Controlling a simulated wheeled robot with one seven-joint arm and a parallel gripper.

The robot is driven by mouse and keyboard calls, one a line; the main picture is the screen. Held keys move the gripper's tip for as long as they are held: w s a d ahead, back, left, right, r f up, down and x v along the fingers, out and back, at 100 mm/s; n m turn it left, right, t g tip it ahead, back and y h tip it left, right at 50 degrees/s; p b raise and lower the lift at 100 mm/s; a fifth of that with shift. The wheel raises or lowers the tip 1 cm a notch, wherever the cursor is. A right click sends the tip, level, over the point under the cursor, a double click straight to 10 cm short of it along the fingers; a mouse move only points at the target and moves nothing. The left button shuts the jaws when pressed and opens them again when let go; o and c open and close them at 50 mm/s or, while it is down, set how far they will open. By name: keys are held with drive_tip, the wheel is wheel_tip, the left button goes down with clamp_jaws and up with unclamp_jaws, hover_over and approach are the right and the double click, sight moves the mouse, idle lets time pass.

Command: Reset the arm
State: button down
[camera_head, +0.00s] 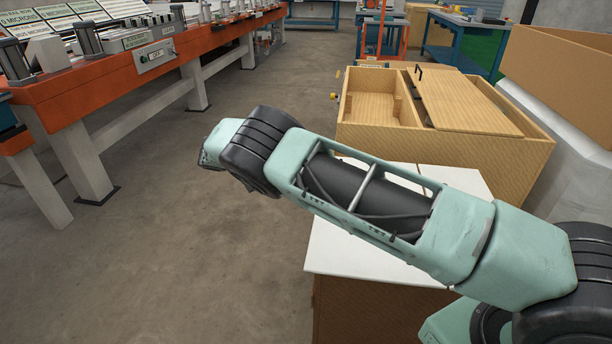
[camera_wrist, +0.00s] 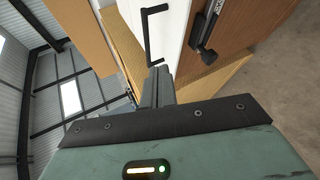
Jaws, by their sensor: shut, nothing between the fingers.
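My arm (camera_head: 370,195) reaches across the head view from the lower right to the left, above a white-topped brown cabinet. Its far end (camera_head: 215,145) hangs over open floor; the fingers cannot be made out there. In the wrist view my gripper (camera_wrist: 160,78) shows its two grey fingers shut together, with nothing between them. Beyond the fingertips are a white panel (camera_wrist: 178,30) with a black bar handle (camera_wrist: 148,38) and a brown panel (camera_wrist: 235,22) with a black lever-like fitting (camera_wrist: 206,30). Whether the fingertips touch the handle cannot be told.
The white cabinet top (camera_head: 345,250) lies under my arm. A plywood box (camera_head: 440,150) with a partly open lid stands behind it. An orange bench (camera_head: 110,85) with fixtures runs along the left. Bare floor (camera_head: 190,250) lies between bench and cabinet. Blue tables (camera_head: 460,45) stand behind.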

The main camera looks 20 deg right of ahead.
drive_tip(key=s+a+r+n+y, duration=0.3)
drive_tip(key=s+a+r+y, duration=0.3)
drive_tip(key=s, duration=0.5)
drive_tip(key=s+a+r+n+y, duration=0.2)
drive_tip(key=s+a+r+y, duration=0.35)
drive_tip(key=s, duration=0.55)
drive_tip(key=s+r+n+t+y, duration=0.1)
drive_tip(key=s+r+n, duration=0.1)
drive_tip(key=s, duration=0.8)
drive_tip(key=s+r+n+t+y, duration=0.1)
drive_tip(key=s+r+n, duration=0.1)
drive_tip(key=s, duration=0.9)
wheel_tip(320, 180, up, 17)
drive_tip(key=p, duration=1.7)
